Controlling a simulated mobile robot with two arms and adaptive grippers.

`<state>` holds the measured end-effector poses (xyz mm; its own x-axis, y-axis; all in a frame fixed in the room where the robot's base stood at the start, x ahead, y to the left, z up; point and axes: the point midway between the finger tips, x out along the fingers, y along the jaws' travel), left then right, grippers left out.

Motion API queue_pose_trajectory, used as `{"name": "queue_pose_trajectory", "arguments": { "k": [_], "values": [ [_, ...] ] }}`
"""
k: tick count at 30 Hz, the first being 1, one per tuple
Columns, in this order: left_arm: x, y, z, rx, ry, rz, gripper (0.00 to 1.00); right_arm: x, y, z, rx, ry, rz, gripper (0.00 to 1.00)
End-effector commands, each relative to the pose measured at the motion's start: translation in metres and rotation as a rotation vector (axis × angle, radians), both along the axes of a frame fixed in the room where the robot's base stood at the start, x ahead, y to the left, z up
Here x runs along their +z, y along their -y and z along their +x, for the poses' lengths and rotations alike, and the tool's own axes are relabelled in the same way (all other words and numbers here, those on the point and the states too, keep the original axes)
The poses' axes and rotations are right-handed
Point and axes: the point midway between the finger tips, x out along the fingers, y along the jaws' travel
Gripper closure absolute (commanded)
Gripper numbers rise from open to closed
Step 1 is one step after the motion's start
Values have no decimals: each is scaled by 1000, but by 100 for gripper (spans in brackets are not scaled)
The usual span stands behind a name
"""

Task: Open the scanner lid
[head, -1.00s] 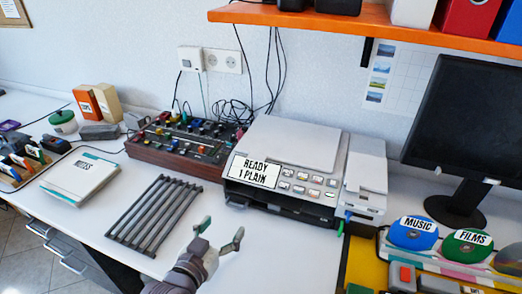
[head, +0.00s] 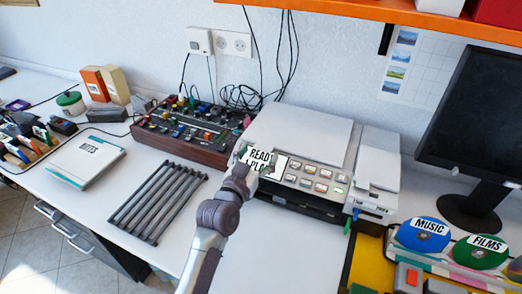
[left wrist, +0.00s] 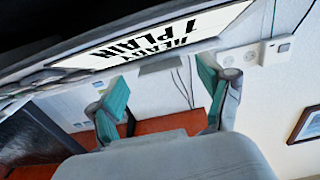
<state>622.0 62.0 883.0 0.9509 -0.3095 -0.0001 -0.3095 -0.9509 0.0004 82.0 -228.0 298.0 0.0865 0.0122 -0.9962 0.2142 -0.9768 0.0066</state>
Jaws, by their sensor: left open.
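The scanner is a light grey machine whose flat lid (head: 308,130) lies shut on top in the head view. Its front has a panel of several buttons (head: 318,178) and a "READY 1 PLAIN" display (head: 258,156), partly covered by my left gripper. My left gripper (head: 253,160) is at the scanner's front left, open and empty. In the left wrist view, its teal-padded fingers (left wrist: 163,88) are spread beneath the panel edge, with the display (left wrist: 150,38) above them. A small grey tab (left wrist: 160,65) shows between the fingertips; I cannot tell whether they touch it. My right gripper is out of view.
A control box with knobs (head: 185,130) stands left of the scanner. A dark rack (head: 157,201) lies in front of that box. Blue MUSIC (head: 423,235) and green FILMS (head: 480,252) discs are at right, below the monitor (head: 475,125). An orange shelf (head: 340,10) hangs above.

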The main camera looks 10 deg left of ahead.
Motion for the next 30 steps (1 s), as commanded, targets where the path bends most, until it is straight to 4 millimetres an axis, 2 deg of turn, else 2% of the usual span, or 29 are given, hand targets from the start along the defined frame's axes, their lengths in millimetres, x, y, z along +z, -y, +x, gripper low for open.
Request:
{"name": "queue_pose_trajectory", "arguments": {
  "k": [5,14,17,28,29,30],
  "values": [
    [0,5,14,0,1,0,21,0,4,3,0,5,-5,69],
    [0,5,16,1,0,0,21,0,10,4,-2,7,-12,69],
    [0,5,16,1,0,0,34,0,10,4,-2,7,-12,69],
    [0,5,16,1,0,0,96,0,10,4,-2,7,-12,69],
    [0,5,16,1,0,0,100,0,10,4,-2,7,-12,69],
    [0,5,16,1,0,0,100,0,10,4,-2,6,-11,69]
  ]
}}
